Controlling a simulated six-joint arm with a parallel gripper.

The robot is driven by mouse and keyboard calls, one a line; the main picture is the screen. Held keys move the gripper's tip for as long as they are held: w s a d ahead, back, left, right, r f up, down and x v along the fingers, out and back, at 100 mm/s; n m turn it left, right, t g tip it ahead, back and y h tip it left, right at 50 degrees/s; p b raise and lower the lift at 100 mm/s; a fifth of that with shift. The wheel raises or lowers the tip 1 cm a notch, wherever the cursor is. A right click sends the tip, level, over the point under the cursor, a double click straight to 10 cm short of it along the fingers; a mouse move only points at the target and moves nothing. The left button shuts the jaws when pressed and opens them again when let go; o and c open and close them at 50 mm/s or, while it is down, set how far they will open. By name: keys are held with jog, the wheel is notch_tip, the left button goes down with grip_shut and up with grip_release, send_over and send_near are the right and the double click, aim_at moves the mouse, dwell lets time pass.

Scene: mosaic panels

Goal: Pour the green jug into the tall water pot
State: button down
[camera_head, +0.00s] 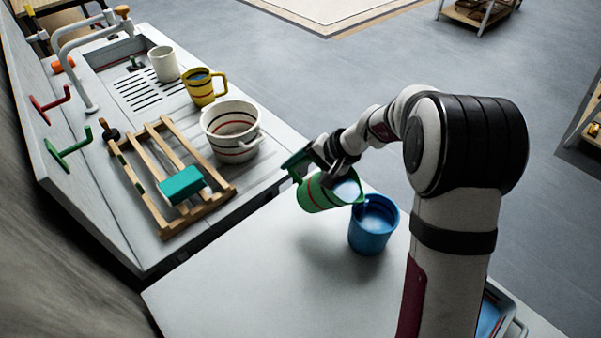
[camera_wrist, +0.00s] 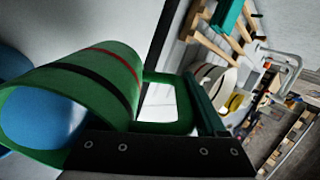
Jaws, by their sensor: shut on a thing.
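The green jug (camera_head: 318,197), with a red and a dark band, is tilted well over to the right, its mouth at the rim of the tall blue pot (camera_head: 370,236). Pale blue water shows in its mouth. A thin blue streak at the lip may be water running into the pot. My gripper (camera_head: 318,162) is shut on the jug's handle, above the table. In the wrist view the jug (camera_wrist: 105,75) lies nearly sideways with blue inside its mouth, and its handle (camera_wrist: 165,127) is beside my gripper. The blue pot (camera_wrist: 10,62) is partly hidden behind the jug.
A striped white pot (camera_head: 228,148), a yellow mug (camera_head: 201,92) and a white cup (camera_head: 163,65) stand on the sink counter. A wooden rack (camera_head: 205,212) holds a teal block (camera_head: 181,185). The white table (camera_head: 250,290) is clear left of the blue pot.

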aim_at(307, 160)
jog(key=shift+s+d+r+t+y, duration=0.1)
jog(key=shift+d+r+t+y, duration=0.1)
jog(key=shift+r+y, duration=0.35)
jog(key=shift+s+d+r+t+y, duration=0.1)
jog(key=shift+d+r+t+y, duration=0.25)
jog(key=shift+r, duration=0.4)
jog(key=shift+d+r+t+y, duration=0.1)
jog(key=shift+r+y, duration=0.4)
jog(key=shift+r, duration=0.15)
dwell(1.7)
dwell(0.6)
jog(key=a+f+g+h, duration=0.1)
jog(key=f+h, duration=0.2)
jog(key=f, duration=0.1)
jog(key=w+a+f+g+h, duration=0.1)
jog(key=a+f+h, duration=0.1)
jog(key=f, duration=0.1)
jog(key=w+a+f+g+h, duration=0.1)
jog(key=a+f+h, duration=0.1)
jog(key=f+h, duration=0.1)
jog(key=shift+a+f+g+h, duration=0.15)
jog(key=shift+f+g+h, duration=0.15)
jog(key=shift+f, duration=0.5)
jog(key=shift+w+a+f+g+h, duration=0.1)
jog(key=shift+f+g+h, duration=0.15)
jog(key=shift+f+h, duration=0.55)
jog(key=shift+r, duration=0.1)
notch_tip(307, 160, up, 4)
jog(key=shift+f, duration=0.1)
